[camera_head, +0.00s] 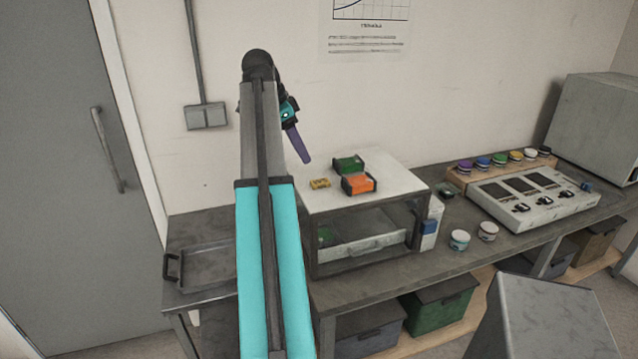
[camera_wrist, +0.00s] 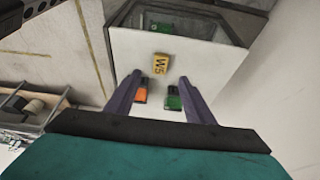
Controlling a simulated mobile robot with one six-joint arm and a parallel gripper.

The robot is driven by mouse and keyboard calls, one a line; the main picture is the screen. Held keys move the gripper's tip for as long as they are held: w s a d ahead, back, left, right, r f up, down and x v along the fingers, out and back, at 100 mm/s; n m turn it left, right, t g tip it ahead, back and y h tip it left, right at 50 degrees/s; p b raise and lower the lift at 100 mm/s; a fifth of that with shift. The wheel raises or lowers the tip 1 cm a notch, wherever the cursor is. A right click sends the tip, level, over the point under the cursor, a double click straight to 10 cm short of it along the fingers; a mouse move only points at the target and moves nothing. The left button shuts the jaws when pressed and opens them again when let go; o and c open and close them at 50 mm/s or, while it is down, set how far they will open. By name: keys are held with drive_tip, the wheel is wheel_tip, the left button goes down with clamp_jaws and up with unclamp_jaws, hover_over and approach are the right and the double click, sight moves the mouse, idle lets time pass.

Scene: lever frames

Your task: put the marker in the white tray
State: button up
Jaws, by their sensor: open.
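I cannot make out a marker in either view. A pale, low tray-like piece with a small handle (camera_head: 362,247) sits inside the open-fronted cabinet; I cannot tell if it is the white tray. My gripper (camera_wrist: 160,80) is open, its two purple fingers well apart with nothing held. In the head view, my gripper (camera_head: 297,145) hangs above and left of the cabinet top. In the wrist view, the fingers point toward that top, where an orange box (camera_wrist: 141,92), a green box (camera_wrist: 173,98) and a yellow block (camera_wrist: 160,63) lie.
The white-topped cabinet (camera_head: 402,184) stands on a grey bench, with a green item (camera_head: 325,236) inside. A dark tray (camera_head: 208,268) lies at left. Two small jars (camera_head: 460,240), a control panel (camera_head: 530,203) and a rack of coloured lids (camera_head: 497,160) are at right.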

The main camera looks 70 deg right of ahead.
approach(318, 182)
drive_tip(key=shift+p+x, duration=0.45)
drive_tip(key=shift+x, duration=0.75)
drive_tip(key=shift+w, duration=0.15)
drive_tip(key=shift+p+x, duration=1.05)
drive_tip(key=shift+x, duration=1.6)
drive_tip(key=c, duration=1.2)
drive_tip(key=shift+r, duration=0.15)
drive_tip(key=shift+r+b, duration=0.8)
drive_tip(key=shift+r, duration=0.9)
drive_tip(key=w+a+r+b, duration=0.1)
drive_tip(key=w+a+b, duration=0.1)
drive_tip(key=a, duration=1.3)
drive_tip(key=shift+w+a+r+b, duration=0.2)
drive_tip(key=shift+w+a+b, duration=0.15)
drive_tip(key=shift+w, duration=0.5)
